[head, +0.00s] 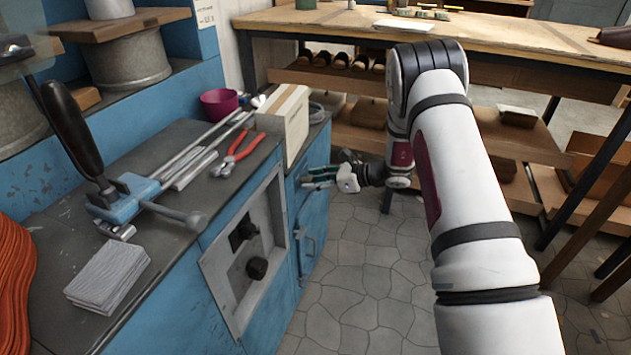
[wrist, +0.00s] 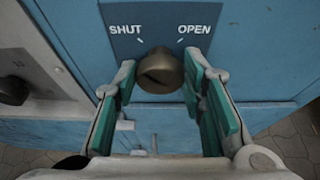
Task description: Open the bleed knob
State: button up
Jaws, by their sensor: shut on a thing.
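The bleed knob (wrist: 159,72) is a round brass-coloured knob on a blue cabinet front, in the upper middle of the wrist view. A dark label plate (wrist: 160,30) above it reads SHUT on the left and OPEN on the right. My gripper (wrist: 158,85) has one green-padded finger on each side of the knob and is shut on it. In the head view my gripper (head: 318,178) reaches the blue cabinet's side face, and the knob is hidden there. A dark slot or mark shows on the knob's face; its exact setting is hard to tell.
A metal panel (head: 225,290) with black knobs (head: 257,267) is on the cabinet front. The grey bench top holds red-handled pliers (head: 238,155), a cream box (head: 284,122) and a magenta cup (head: 219,104). A wooden table (head: 350,32) stands behind; the tiled floor (head: 365,290) is clear.

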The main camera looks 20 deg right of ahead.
jog(key=shift+w+d+m, duration=0.1)
jog(key=shift+m, duration=0.2)
jog(key=shift+w+d+m+g+y, duration=0.1)
jog(key=shift+m+g+y, duration=0.4)
jog(key=shift+m+g, duration=0.3)
jog(key=m+y, duration=0.1)
jog(key=m, duration=0.1)
jog(key=m+g+y, duration=0.1)
jog(key=m, duration=0.1)
jog(key=shift+w+d+f+b, duration=0.1)
jog(key=shift+w+f+b, duration=0.1)
jog(key=shift+b, duration=0.1)
jog(key=m, duration=0.1)
jog(key=m+y+b, duration=0.1)
jog(key=m+g+y+b, duration=0.1)
jog(key=m, duration=0.1)
jog(key=shift+d+f, duration=0.1)
jog(key=shift+f, duration=0.15)
jog(key=shift+w+f+m+y+b, duration=0.1)
jog(key=shift+m+y+b, duration=0.55)
jog(key=shift+m, duration=1.05)
jog(key=o, duration=1.1)
